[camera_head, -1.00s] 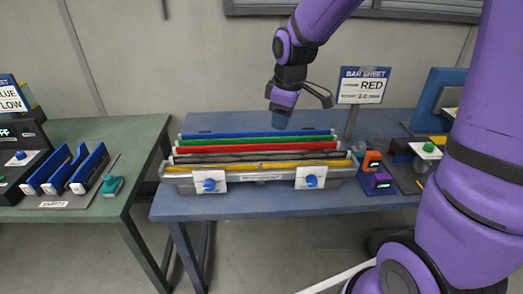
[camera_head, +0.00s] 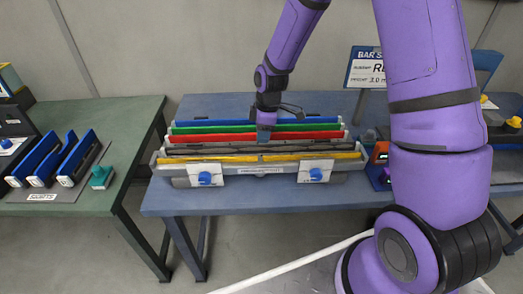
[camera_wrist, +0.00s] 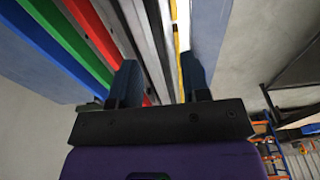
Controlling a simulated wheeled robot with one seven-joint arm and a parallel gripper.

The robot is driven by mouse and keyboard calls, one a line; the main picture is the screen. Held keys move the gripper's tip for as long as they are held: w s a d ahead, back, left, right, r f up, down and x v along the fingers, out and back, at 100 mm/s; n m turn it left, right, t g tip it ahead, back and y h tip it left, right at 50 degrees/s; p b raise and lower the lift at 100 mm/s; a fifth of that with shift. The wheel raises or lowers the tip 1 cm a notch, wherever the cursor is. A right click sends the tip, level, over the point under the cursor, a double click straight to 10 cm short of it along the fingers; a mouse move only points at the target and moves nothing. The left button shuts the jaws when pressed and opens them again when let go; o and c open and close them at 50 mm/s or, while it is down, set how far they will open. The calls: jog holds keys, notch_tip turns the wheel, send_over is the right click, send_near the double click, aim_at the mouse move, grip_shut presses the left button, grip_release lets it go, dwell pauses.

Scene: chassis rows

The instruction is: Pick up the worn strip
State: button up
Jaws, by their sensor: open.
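Long coloured strips lie side by side in a holder with a pale front rail (camera_head: 240,171) on the blue table. From back to front they are blue (camera_head: 310,120), green (camera_head: 215,129), red (camera_head: 310,134), dark grey (camera_head: 215,150) and yellow (camera_head: 235,158). I cannot tell for certain which is the worn strip; the dark grey one looks uneven. My gripper (camera_head: 264,138) points down over the middle of the row. In the wrist view my gripper (camera_wrist: 160,78) is open, its fingers on either side of the dark and grey strips (camera_wrist: 150,50), with red beside the left finger.
Two white clamp plates with blue knobs (camera_head: 204,178) (camera_head: 314,174) stand at the holder's front. A sign (camera_head: 366,68) stands behind, right. Orange and purple blocks (camera_head: 380,153) sit at right, partly behind my arm. A green table (camera_head: 125,120) with blue-sided parts stands left.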

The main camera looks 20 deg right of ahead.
aim_at(261, 146)
jog(key=shift+w+a+f, duration=0.1)
jog(key=shift+f, duration=1.4)
jog(key=shift+w+a+f, duration=0.1)
jog(key=shift+f, duration=1.4)
grip_shut()
